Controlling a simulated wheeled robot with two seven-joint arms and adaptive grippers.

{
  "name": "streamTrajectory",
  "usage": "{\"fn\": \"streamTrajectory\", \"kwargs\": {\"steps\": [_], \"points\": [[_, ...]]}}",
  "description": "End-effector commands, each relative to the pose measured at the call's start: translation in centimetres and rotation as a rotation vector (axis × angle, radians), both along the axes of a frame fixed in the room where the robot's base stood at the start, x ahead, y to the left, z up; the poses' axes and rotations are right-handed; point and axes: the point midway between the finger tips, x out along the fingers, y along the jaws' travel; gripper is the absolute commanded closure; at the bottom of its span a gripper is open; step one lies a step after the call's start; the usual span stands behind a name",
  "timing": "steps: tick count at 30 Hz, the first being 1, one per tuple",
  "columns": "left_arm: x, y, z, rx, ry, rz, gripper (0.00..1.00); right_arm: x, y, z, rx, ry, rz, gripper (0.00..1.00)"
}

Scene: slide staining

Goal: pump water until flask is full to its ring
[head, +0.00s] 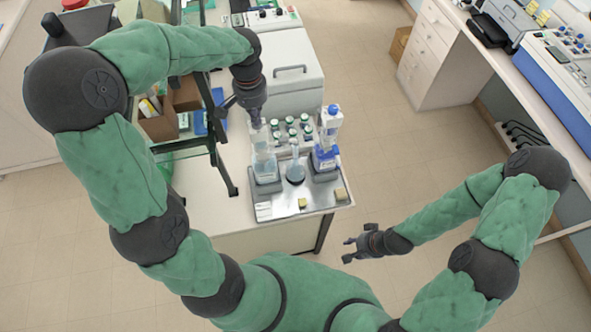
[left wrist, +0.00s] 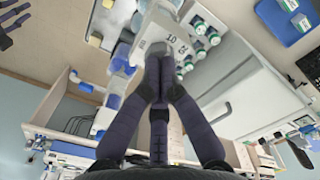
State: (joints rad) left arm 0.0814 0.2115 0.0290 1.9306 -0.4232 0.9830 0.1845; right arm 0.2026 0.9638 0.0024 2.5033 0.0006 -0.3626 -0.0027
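My left gripper (head: 256,121) points down at the top of a clear dispenser bottle (head: 264,168) at the left of the metal tray. In the left wrist view its fingers (left wrist: 156,68) are together, at the bottle's white pump head (left wrist: 168,38); whether they touch it I cannot tell. A small clear flask (head: 295,173) with a narrow neck stands right of this bottle; its ring and water level are too small to tell. My right gripper (head: 350,249) is open and empty, off the table's right side.
Several green-capped vials (head: 290,130) stand behind the bottles. A white box-shaped device (head: 290,75) is at the back. A black stand (head: 222,150) is to the left.

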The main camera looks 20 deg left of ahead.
Motion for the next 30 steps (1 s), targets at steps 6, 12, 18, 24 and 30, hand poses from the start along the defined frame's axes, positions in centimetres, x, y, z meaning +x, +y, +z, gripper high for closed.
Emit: {"fn": "streamTrajectory", "kwargs": {"steps": [6, 12, 18, 24, 30], "points": [[-0.03, -0.01, -0.88, 0.0, 0.002, 0.0, 1.0, 0.0, 0.0, -0.59, 0.0, 0.0, 0.0, 0.6], [-0.04, -0.01, -0.85, 0.0, 0.002, 0.0, 1.0, 0.0, 0.0, -0.55, 0.0, 0.0, 0.0, 0.6], [-0.05, -0.01, -1.01, 0.0, 0.002, -0.001, 1.0, 0.01, 0.0, -0.7, 0.0, 0.0, 0.0, 0.6], [-0.09, -0.04, -1.09, 0.0, 0.004, -0.001, 1.0, 0.0, 0.0, -0.71, 0.0, 0.0, 0.0, 0.6], [-0.12, -0.05, -1.14, 0.0, 0.005, -0.001, 1.0, 0.0, 0.0, -0.71, 0.0, 0.0, 0.0, 0.6]]}}
